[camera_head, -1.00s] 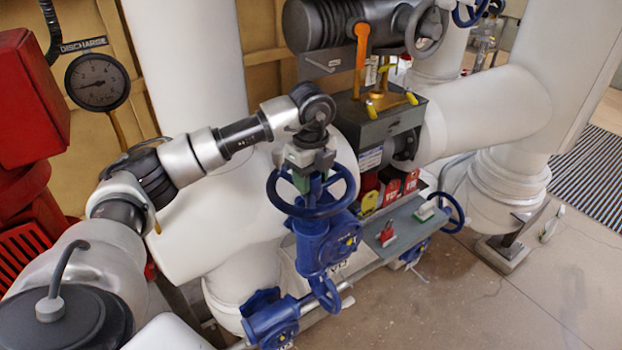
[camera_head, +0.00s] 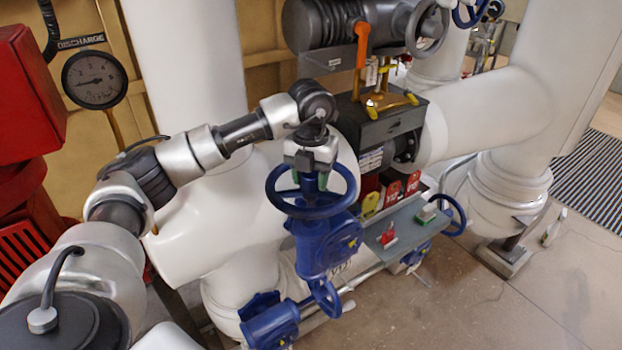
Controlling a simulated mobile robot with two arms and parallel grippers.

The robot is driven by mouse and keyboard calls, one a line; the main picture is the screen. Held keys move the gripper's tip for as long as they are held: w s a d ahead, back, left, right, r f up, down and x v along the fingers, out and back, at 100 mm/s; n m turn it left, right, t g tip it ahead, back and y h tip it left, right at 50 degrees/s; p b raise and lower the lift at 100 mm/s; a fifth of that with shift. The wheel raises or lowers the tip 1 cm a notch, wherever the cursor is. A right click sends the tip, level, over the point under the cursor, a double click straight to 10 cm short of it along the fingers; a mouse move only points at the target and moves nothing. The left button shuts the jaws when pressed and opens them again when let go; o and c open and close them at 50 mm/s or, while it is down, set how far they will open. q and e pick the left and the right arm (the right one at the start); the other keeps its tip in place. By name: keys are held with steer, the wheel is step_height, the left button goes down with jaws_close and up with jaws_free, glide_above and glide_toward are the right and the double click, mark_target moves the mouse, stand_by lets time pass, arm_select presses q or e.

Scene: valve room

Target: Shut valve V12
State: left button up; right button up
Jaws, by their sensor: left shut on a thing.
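A blue handwheel (camera_head: 326,212) tops a blue valve body (camera_head: 325,250) in the middle of the head view. Lettering below the body is partly hidden and I cannot read it surely as V12. My left gripper (camera_head: 311,180) points down over the middle of this wheel, with green finger parts at its hub and spokes. It is shut on the wheel, and its tips are partly hidden by the rim. My right gripper is not in view.
A grey shelf (camera_head: 405,228) with red and green pieces stands right of the valve. Another blue handwheel (camera_head: 452,213) is beside it. A second blue valve body (camera_head: 270,325) sits lower left. White pipes close in behind; floor is open at right.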

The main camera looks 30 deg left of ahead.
arm_select(q)
steer(key=m, duration=0.3)
steer(key=shift+s+d+f+m, duration=0.1)
steer(key=shift+s+f+m, duration=0.05)
steer(key=shift+f+m, duration=0.25)
steer(key=m+b, duration=0.1)
steer(key=m, duration=0.8)
steer(key=shift+b, duration=0.35)
